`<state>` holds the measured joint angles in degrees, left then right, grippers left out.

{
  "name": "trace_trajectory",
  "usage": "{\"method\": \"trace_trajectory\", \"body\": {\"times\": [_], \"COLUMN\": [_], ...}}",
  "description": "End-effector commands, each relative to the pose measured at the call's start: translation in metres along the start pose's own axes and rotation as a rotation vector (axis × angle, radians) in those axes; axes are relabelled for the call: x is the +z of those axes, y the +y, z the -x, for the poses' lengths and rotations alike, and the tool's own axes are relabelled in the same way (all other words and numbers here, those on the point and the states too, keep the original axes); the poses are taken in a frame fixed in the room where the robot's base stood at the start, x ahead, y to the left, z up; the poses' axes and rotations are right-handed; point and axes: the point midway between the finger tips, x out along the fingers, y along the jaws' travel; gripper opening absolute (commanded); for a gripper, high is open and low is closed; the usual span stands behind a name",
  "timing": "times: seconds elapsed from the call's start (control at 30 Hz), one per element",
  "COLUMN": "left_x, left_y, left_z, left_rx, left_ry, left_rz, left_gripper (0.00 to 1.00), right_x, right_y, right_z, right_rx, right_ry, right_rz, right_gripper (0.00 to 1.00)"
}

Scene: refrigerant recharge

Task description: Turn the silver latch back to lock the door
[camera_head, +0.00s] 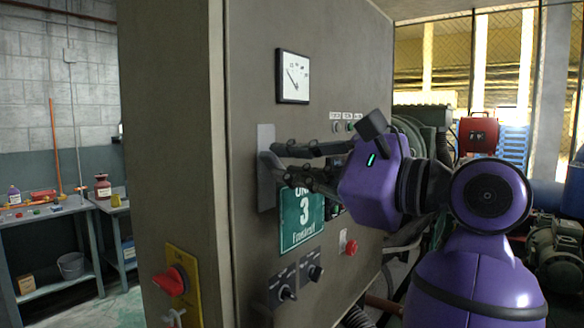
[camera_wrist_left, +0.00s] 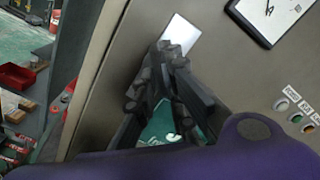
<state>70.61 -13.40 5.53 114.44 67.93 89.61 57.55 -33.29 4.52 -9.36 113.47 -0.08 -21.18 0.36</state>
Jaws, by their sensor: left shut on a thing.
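The silver latch (camera_head: 266,190) is on the tall grey-brown cabinet door (camera_head: 252,90), with a flat light plate and a short handle. My left gripper (camera_head: 278,162) is shut on the latch handle, its two dark fingers reaching in from the right. In the left wrist view the gripper (camera_wrist_left: 168,52) has its fingertips together in front of the latch's bright plate (camera_wrist_left: 182,32). The fingers hide the handle there, so I cannot tell its exact angle. The door lies flush in the cabinet front as far as I can see. My right gripper is in neither view.
A white gauge (camera_head: 293,77) is above the latch and a green sign (camera_head: 302,222) below it. Black knobs (camera_head: 288,293) and a red button (camera_head: 351,247) are lower down. A red rotary switch (camera_head: 171,280) on a yellow plate is at the cabinet's left side. A workbench stands far left.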

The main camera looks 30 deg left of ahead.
Motion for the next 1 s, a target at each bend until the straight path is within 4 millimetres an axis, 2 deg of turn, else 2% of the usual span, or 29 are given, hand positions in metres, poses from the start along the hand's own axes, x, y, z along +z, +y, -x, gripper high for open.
{"method": "trace_trajectory", "body": {"times": [0.27,1.0], "left_x": [-0.001,0.001], "left_y": [0.001,0.001], "left_z": [0.0,0.0], "left_rx": [0.002,0.003], "left_ry": [0.0,0.001], "left_rz": [-0.01,-0.312], "left_gripper": [0.0,0.0], "right_x": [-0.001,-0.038], "right_y": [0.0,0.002], "right_z": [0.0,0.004], "right_rx": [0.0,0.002], "right_ry": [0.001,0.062], "right_rz": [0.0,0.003], "right_gripper": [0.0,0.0]}}
